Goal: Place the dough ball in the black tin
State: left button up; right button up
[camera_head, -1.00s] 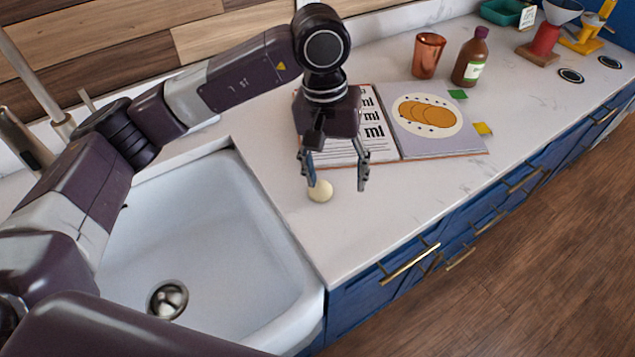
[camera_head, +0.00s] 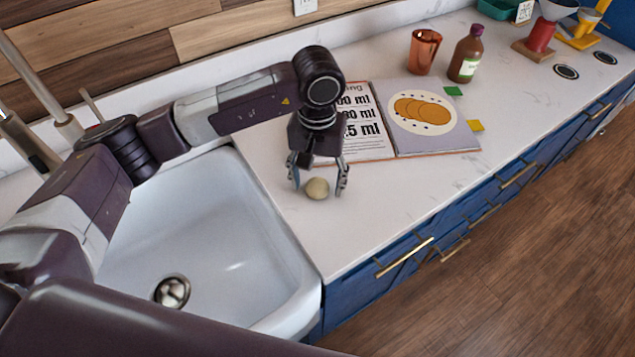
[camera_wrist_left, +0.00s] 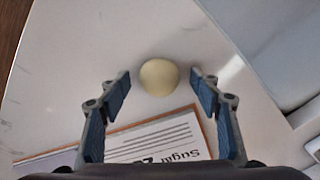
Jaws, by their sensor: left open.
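The dough ball (camera_head: 317,188) is a small cream-coloured ball on the white counter, beside the sink's right rim. My left gripper (camera_head: 320,184) is open and low over the counter, with its fingers on either side of the ball. In the left wrist view, the dough ball (camera_wrist_left: 159,77) shows centred between the open fingertips, with gaps on both sides. No black tin can be made out in these frames. My right gripper is not in view.
The white sink (camera_head: 213,228) lies left of the ball. An open recipe book (camera_head: 455,138) lies behind the gripper. A copper cup (camera_head: 424,52) and a brown bottle (camera_head: 466,55) stand farther back. The counter's front edge is right of the ball.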

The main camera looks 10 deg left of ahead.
aim_at(318, 181)
pick_arm(q)
jog(key=shift+c, duration=0.4)
jog(key=c, duration=1.2)
jog(key=shift+r, duration=0.15)
jog(key=shift+c, duration=0.4)
jog(key=shift+w+r, duration=0.1)
jog(key=shift+r, duration=0.45)
notch_tip(318, 181, up, 19)
jog(key=b, duration=0.3)
jog(key=shift+f, duration=0.15)
jog(key=shift+s, duration=0.2)
